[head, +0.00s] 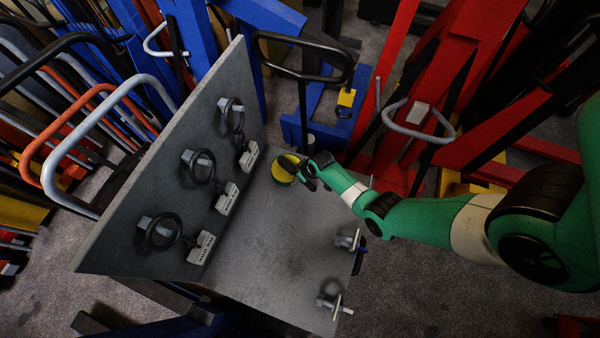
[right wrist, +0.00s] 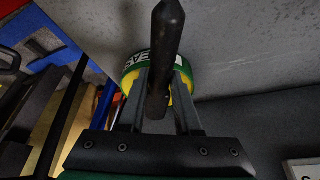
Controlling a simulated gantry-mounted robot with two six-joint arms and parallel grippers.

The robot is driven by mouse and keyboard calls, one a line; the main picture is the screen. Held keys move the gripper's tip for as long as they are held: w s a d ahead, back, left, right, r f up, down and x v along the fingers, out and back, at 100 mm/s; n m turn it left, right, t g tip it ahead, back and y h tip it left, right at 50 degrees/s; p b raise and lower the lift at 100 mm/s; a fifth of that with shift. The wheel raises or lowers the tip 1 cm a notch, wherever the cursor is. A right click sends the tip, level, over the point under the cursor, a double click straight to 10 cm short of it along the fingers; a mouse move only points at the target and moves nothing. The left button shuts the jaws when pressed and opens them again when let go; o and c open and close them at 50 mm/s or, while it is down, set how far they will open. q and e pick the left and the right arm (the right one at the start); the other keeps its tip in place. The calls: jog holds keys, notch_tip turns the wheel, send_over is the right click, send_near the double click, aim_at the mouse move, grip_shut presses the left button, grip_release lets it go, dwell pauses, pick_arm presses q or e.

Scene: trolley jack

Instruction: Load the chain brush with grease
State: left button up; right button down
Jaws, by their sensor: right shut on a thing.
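A round grease tin (head: 286,167), yellow inside, sits at the far end of the grey bench plate. My right gripper (head: 307,178) is at the tin's right edge. In the right wrist view its fingers (right wrist: 160,105) are shut on the chain brush, whose dark handle (right wrist: 168,40) rises between them in front of the tin. The brush's bristles are hidden, so I cannot tell whether they touch the grease. My left gripper is not in view.
Two metal fittings (head: 347,240) are at the right edge. The bench plate's middle (head: 275,255) is clear. Pallet jacks and red and blue frames crowd around.

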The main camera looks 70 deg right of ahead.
notch_tip(320, 180, up, 7)
jog(key=p, duration=0.6)
jog(key=shift+p, duration=0.35)
notch_tip(320, 180, up, 3)
jog(key=p, duration=0.3)
jog(key=shift+f, duration=0.25)
